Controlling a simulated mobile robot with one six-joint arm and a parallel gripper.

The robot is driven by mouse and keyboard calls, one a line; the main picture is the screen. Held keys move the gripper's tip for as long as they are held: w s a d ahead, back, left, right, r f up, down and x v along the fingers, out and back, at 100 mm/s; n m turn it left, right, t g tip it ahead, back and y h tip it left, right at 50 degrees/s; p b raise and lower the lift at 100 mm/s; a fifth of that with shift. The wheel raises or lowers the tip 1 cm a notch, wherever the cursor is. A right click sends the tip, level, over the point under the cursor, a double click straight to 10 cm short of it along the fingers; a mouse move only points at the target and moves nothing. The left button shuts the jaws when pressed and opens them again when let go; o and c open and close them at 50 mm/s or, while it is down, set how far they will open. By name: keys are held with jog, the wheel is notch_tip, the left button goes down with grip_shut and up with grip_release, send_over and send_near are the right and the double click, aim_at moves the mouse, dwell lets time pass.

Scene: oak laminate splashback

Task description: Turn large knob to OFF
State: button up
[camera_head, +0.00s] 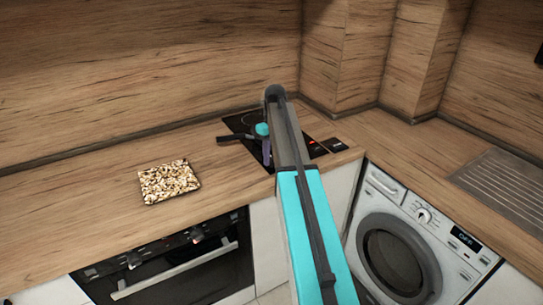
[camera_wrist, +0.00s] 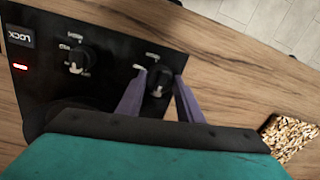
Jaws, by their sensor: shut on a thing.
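The black hob (camera_head: 236,122) is set into the counter near the back wall. In the wrist view its control panel (camera_wrist: 110,40) shows two dark round knobs with small white markings. One knob (camera_wrist: 158,86) is between the purple fingers of my gripper (camera_wrist: 160,78), which is shut on it. The other knob (camera_wrist: 76,60) stands apart to the left. The markings are too small and blurred to tell which knob is the large one or its exact setting. In the head view my gripper (camera_head: 266,152) is low over the hob; my arm hides part of the panel.
A red light (camera_wrist: 20,67) and a LOCK label (camera_wrist: 20,37) are on the panel. A nut-patterned board (camera_head: 168,182) lies on the counter. An oven (camera_head: 180,270) and a washing machine (camera_head: 405,240) are below. The counter left of the hob is mostly clear.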

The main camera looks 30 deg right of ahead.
dwell(0.3)
jog(key=o, duration=1.1)
jog(key=shift+c, duration=0.2)
jog(key=shift+r, duration=0.1)
notch_tip(320, 180, up, 14)
jog(key=b, duration=0.2)
jog(key=shift+d+f, duration=0.2)
jog(key=shift+d, duration=0.15)
